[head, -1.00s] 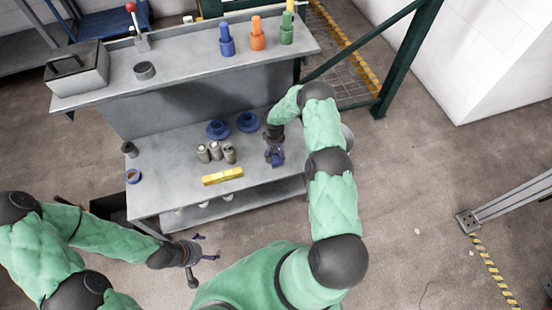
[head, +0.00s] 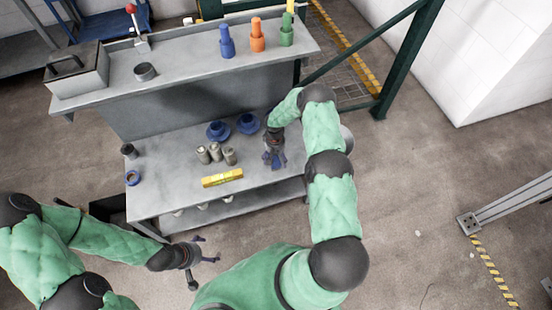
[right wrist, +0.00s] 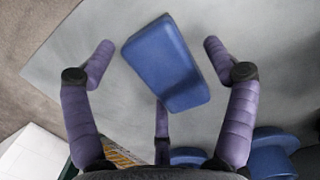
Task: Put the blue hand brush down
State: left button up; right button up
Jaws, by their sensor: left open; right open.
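The blue hand brush (right wrist: 165,62) shows in the right wrist view as a blue block lying on the grey lower bench top (head: 165,165). My right gripper (right wrist: 158,50) is open around it, with gaps between the brush and the two side fingers. The third finger is at the brush's near end; I cannot tell if it touches. In the head view my right gripper (head: 274,160) is low over the right part of the lower bench top and mostly hides the brush. My left gripper (head: 207,250) is open and empty in front of the bench.
Several grey cans (head: 216,154), a yellow block (head: 222,178) and two blue flanged parts (head: 218,131) stand left of my right gripper. The raised shelf (head: 185,68) behind bears a grey box (head: 77,70) and coloured pieces.

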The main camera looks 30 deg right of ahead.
notch_tip(320, 180, up, 12)
jog(key=w+p, duration=0.1)
jog(key=p, duration=0.3)
jog(key=s+a+f+y, duration=0.2)
jog(key=s+a, duration=0.4)
jog(key=a, duration=0.5)
jog(key=s+a+r+t, duration=0.1)
jog(key=s+a, duration=0.5)
jog(key=s, duration=0.3)
jog(key=s+a+r+y, duration=0.1)
jog(key=s+a+r, duration=0.1)
jog(key=s+a, duration=0.4)
jog(key=s, duration=0.4)
jog(key=shift+s+a+r+t+y, duration=0.2)
jog(key=shift+a+r+t+y, duration=0.1)
jog(key=shift+a+t, duration=0.1)
jog(key=shift+f, duration=0.1)
